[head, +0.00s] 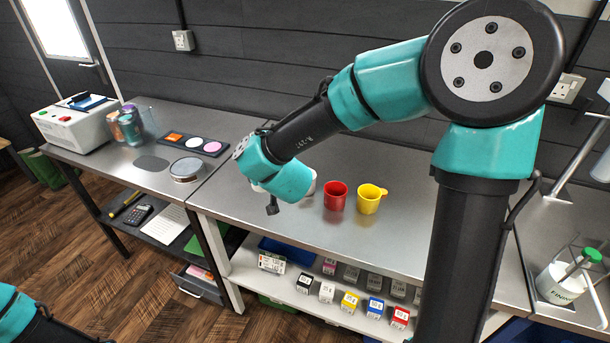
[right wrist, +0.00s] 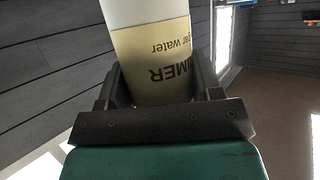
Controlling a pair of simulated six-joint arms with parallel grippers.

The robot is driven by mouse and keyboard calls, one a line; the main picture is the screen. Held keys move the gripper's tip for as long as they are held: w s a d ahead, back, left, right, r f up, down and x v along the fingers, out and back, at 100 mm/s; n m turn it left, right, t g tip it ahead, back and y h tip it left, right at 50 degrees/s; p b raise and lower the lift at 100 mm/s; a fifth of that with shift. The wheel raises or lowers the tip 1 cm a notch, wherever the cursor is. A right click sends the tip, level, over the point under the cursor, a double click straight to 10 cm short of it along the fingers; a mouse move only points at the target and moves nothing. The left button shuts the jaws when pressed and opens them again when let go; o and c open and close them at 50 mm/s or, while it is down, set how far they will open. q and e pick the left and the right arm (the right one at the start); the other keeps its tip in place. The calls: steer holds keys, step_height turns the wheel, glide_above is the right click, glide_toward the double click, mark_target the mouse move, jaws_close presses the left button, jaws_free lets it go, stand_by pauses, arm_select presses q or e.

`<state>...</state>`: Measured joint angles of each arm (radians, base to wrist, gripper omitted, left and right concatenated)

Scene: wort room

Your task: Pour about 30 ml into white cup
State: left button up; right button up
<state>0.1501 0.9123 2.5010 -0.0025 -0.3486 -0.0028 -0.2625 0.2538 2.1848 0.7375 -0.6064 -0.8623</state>
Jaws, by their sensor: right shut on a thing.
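In the right wrist view my right gripper (right wrist: 158,88) is shut on a bottle (right wrist: 150,50) labelled PRIMER and "sugar water". The bottle has a white part above a yellowish part, and its lettering appears upside down there. In the head view my right wrist hangs over the steel bench and hides most of the gripper and bottle. A white rim or edge (head: 313,184) shows just right of the wrist; I cannot tell whether it is the white cup or the bottle. Only part of my left arm shows at the lower left, without its gripper.
A red cup (head: 335,196) and a yellow cup (head: 369,199) stand on the bench (head: 400,232) right of the wrist. A round tin (head: 187,169) and a dark strip with coloured shapes (head: 194,144) lie left. Small boxes (head: 349,301) line the shelf below.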

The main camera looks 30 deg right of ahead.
arm_select(q)
steer(key=o, duration=0.4)
arm_select(e)
steer(key=w+d+f+m+h, duration=0.1)
steer(key=w+d+f+h, duration=0.1)
steer(key=d+f, duration=0.6)
steer(key=shift+w+d+f+m, duration=0.3)
steer(key=shift+w+f, duration=0.4)
steer(key=shift+w, duration=0.15)
